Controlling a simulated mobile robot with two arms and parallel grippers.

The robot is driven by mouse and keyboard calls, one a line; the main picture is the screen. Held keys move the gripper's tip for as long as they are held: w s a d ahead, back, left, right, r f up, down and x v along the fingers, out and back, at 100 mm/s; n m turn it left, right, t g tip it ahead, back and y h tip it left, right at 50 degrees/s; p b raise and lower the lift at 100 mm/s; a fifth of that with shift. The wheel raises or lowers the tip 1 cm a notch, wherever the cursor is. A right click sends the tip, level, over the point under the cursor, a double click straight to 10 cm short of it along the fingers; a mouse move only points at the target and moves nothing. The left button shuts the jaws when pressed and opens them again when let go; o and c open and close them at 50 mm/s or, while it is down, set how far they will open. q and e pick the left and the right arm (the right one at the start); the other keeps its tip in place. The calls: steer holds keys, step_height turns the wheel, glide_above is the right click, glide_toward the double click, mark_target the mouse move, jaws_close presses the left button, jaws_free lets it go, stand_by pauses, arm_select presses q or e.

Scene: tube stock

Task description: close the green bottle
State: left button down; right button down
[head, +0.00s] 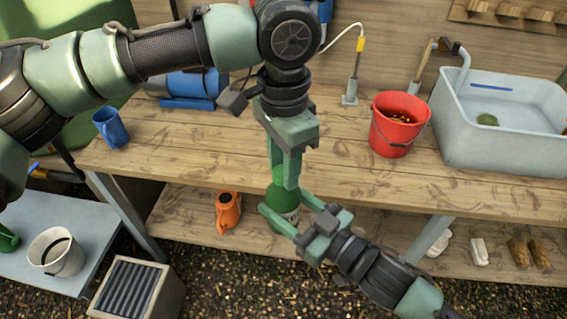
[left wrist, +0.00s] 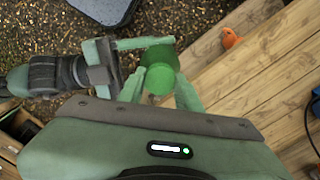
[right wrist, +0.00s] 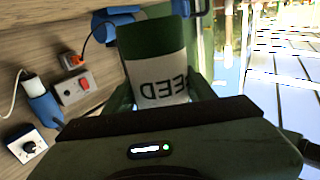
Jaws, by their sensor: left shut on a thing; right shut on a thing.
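The green bottle (head: 284,203) stands about upright in front of the workbench. My right gripper (head: 280,222) is shut around its body from the lower right. In the right wrist view its white label (right wrist: 160,80) shows upside-down letters. My left gripper (head: 283,178) points down from above and is shut on a green cap (left wrist: 162,80) over the bottle's top. In the left wrist view the cap overlaps the wider bottle (left wrist: 158,54) behind it. I cannot tell whether the cap touches the neck, as the fingers hide the join.
The wooden workbench (head: 200,148) has its front edge just behind the bottle. On it are a red bucket (head: 393,128), a grey sink (head: 490,150) and a blue mug (head: 110,128). An orange jug (head: 228,210) stands on the lower shelf. A ribbed box (head: 135,290) is on the ground.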

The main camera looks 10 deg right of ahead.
arm_select(q)
steer(key=c, duration=0.9)
jaws_free()
step_height(320, 180, up, 12)
steer(key=shift+w, duration=0.1)
